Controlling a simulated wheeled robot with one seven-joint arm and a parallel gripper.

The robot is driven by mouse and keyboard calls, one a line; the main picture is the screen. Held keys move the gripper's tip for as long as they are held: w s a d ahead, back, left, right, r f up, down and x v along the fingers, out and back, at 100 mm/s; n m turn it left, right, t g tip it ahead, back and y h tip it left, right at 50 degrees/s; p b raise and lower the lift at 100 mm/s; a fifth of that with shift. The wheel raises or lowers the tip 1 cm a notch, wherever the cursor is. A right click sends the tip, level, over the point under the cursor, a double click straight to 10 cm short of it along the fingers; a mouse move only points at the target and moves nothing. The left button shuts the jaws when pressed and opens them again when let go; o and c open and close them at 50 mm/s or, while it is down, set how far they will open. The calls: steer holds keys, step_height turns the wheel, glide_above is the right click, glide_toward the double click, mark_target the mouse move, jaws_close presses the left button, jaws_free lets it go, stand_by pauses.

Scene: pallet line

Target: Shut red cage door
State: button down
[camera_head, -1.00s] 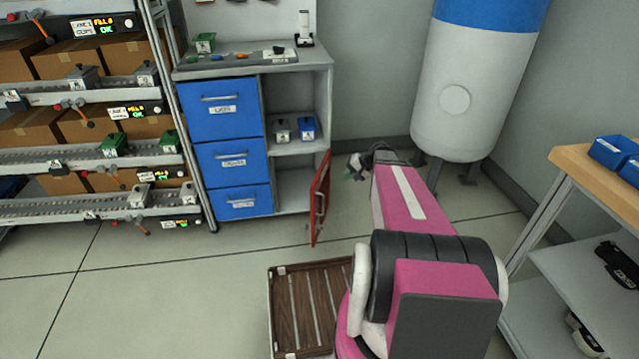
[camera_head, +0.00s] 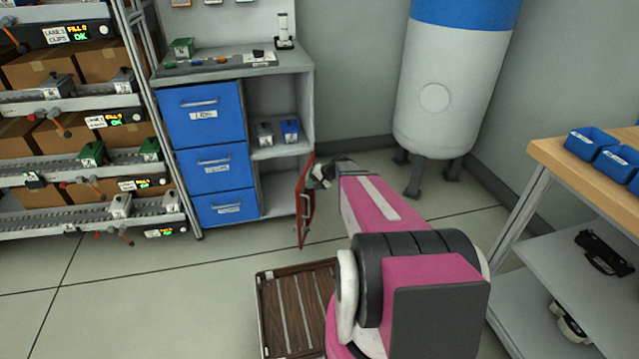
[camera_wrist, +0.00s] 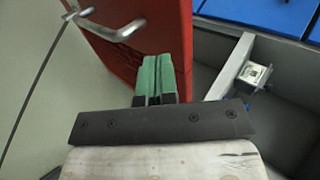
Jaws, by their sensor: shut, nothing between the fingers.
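The red cage door (camera_head: 305,205) stands open at the lower right compartment of the grey cabinet (camera_head: 281,195), seen nearly edge-on in the head view. In the wrist view the red door (camera_wrist: 165,30) fills the upper middle, with its metal handle (camera_wrist: 120,30) at upper left. My gripper (camera_head: 322,175) is beside the door's upper part on its right side. In the wrist view my gripper's green fingers (camera_wrist: 156,75) are together and empty, pointing at the door's face. Whether the fingertips touch the door, I cannot tell.
Blue drawers (camera_head: 213,160) fill the cabinet's left side. A wooden slatted pallet (camera_head: 262,305) lies on the floor before it. A tank (camera_head: 440,110) stands behind my arm, and a workbench (camera_head: 545,150) is at the right. Floor left of the pallet is clear.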

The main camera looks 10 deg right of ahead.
steer(key=shift+w+a, duration=0.35)
steer(key=shift+a, duration=0.35)
steer(key=shift+a, duration=0.1)
